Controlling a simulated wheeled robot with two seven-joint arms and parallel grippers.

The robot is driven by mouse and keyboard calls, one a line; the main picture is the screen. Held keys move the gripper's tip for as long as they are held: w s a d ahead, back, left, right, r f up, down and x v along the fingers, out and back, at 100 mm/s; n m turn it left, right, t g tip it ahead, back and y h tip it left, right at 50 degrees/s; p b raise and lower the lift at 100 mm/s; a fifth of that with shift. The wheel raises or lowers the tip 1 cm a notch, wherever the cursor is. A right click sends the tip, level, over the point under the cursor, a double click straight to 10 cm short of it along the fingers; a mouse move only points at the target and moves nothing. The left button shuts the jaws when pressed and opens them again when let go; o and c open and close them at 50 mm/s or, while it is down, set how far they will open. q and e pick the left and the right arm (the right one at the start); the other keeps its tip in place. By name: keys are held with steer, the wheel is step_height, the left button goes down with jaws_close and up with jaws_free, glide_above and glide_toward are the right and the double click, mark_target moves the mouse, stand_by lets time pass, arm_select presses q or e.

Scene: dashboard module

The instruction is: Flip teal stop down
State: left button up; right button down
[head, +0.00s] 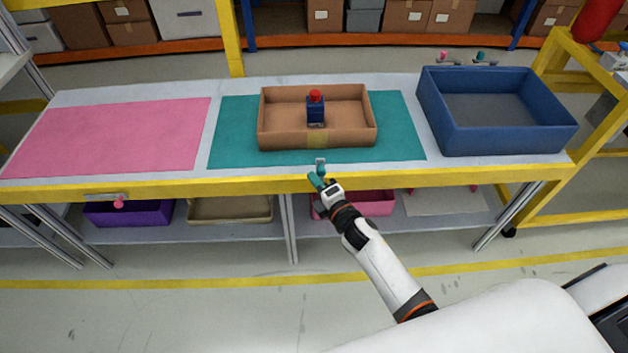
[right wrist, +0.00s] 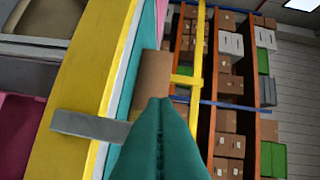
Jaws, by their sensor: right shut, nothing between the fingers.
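My right gripper (head: 316,181) has teal fingers, which are shut with nothing between them. It is at the yellow front edge of the table, below the teal mat (head: 232,148). Just beyond the fingertips a small grey piece (head: 320,163) stands up at the edge, apparently part of the teal stop. In the right wrist view a grey bar (right wrist: 90,125) crosses the yellow edge and passes behind the shut fingers (right wrist: 160,140); its far end is hidden. I cannot tell whether the fingers touch it. My left gripper is not in view.
A brown tray (head: 275,140) holding a blue and red object (head: 316,108) sits on the teal mat. A pink mat (head: 110,135) lies left, a blue bin (head: 500,140) right. A pink-knobbed stop (head: 118,203) is on the front edge. Bins stand on the shelf below.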

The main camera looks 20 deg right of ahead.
steer(key=shift+s+d+m+b, duration=0.1)
steer(key=shift+d+m+b, duration=0.2)
steer(key=shift+b, duration=0.05)
